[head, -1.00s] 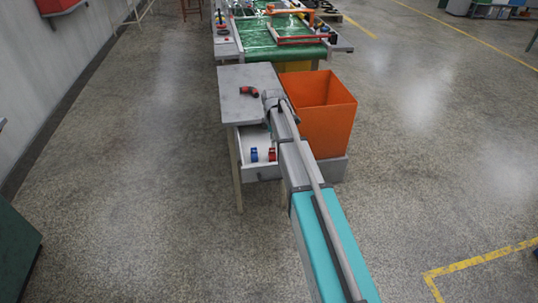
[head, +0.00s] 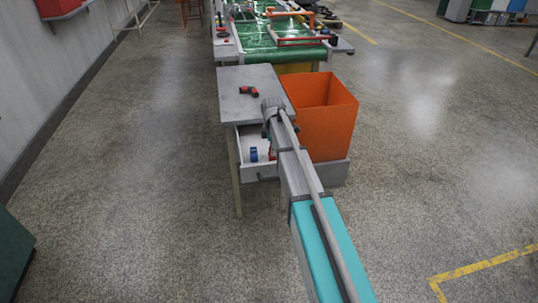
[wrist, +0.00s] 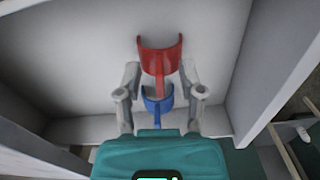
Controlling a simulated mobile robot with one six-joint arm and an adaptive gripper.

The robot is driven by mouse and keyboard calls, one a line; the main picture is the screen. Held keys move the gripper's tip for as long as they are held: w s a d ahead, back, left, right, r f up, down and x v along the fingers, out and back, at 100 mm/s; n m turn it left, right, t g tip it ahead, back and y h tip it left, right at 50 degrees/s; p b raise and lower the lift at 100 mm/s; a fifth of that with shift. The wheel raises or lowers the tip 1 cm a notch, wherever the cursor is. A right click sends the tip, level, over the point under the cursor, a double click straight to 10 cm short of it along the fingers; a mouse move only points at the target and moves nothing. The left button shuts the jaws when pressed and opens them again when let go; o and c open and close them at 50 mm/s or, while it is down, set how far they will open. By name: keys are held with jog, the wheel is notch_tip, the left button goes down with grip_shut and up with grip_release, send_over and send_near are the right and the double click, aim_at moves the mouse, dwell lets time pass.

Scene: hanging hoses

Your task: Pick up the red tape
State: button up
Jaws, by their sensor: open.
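The red tape (wrist: 160,58) lies on the light floor of the open drawer, showing as a curved red piece with a narrow strip towards me. The blue tape (wrist: 157,104) is just nearer to me in the wrist view. My gripper (wrist: 160,76) is open, its fingers on either side of the red tape's near part and holding nothing; whether they touch it I cannot tell. In the head view the blue tape (head: 254,155) shows in the drawer, while my arm hides most of the red tape and the gripper.
The drawer's walls (wrist: 262,60) rise close around the gripper. The grey table top (head: 240,85) is above the drawer and carries a red and dark tool (head: 249,91). An orange bin (head: 328,125) stands directly right of the table and arm. Floor left of the table is clear.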

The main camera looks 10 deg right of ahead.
dwell(0.3)
grip_shut()
jog(key=shift+r, duration=0.1)
dwell(0.4)
notch_tip(320, 180, up, 2)
jog(key=p, duration=0.2)
jog(key=shift+r+p, duration=0.2)
jog(key=shift+p, duration=0.15)
jog(key=s+d+r+p, duration=0.1)
jog(key=s+r+p, duration=0.9)
jog(key=s, duration=0.4)
jog(key=shift+r, duration=0.2)
jog(key=c, duration=0.6)
grip_release()
grip_shut()
